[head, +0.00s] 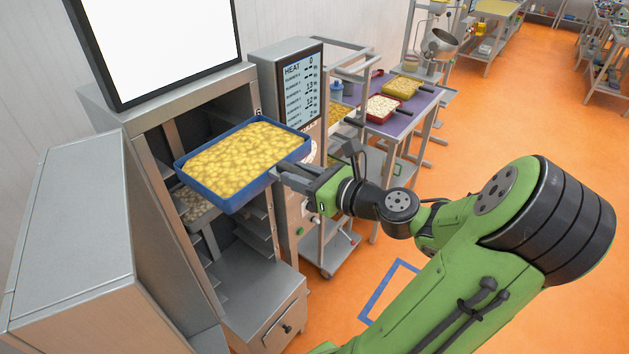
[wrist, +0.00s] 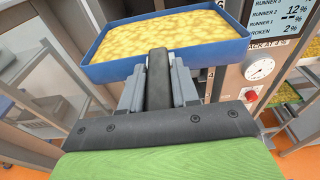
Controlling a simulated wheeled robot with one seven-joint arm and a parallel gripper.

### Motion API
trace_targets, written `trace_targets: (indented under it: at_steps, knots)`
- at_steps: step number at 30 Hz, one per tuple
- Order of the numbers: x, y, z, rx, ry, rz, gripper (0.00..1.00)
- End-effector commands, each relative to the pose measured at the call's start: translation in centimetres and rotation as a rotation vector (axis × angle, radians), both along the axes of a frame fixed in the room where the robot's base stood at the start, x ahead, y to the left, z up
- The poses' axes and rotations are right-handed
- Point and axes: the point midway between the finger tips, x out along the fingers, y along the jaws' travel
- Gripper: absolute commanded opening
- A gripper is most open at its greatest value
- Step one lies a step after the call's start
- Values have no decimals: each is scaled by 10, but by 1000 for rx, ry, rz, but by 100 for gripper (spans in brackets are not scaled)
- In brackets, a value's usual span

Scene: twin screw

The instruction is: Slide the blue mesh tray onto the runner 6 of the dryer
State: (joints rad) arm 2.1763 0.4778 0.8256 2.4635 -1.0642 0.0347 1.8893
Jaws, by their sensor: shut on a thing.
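The blue tray (head: 237,202) is filled with yellow pieces and sits in front of the open dryer cabinet (head: 150,165), high up near its opening. My gripper (head: 281,174) is shut on the tray's near right edge and holds it up. In the wrist view the tray (wrist: 105,72) spans the top, with my gripper (wrist: 160,60) at the middle of its near wall. Side runners (head: 255,235) show inside the dryer below the tray. The tray hides the upper runners, so I cannot tell whether its far end rests on one. Its mesh bottom is hidden.
Another tray with pale contents (head: 195,205) sits inside the dryer below. A control column with a display (head: 302,85) stands right of the opening. A purple-topped cart (head: 395,125) holds red (head: 383,108) and yellow (head: 402,87) trays. The open door (head: 75,240) is at left.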

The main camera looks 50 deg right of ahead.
Motion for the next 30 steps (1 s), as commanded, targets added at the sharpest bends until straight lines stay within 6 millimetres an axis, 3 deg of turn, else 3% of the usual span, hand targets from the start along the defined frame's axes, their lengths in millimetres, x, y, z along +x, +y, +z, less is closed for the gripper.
trace_targets:
  at_steps: [30]
  knots:
    - [133,5,4,-1,-6,2,0]
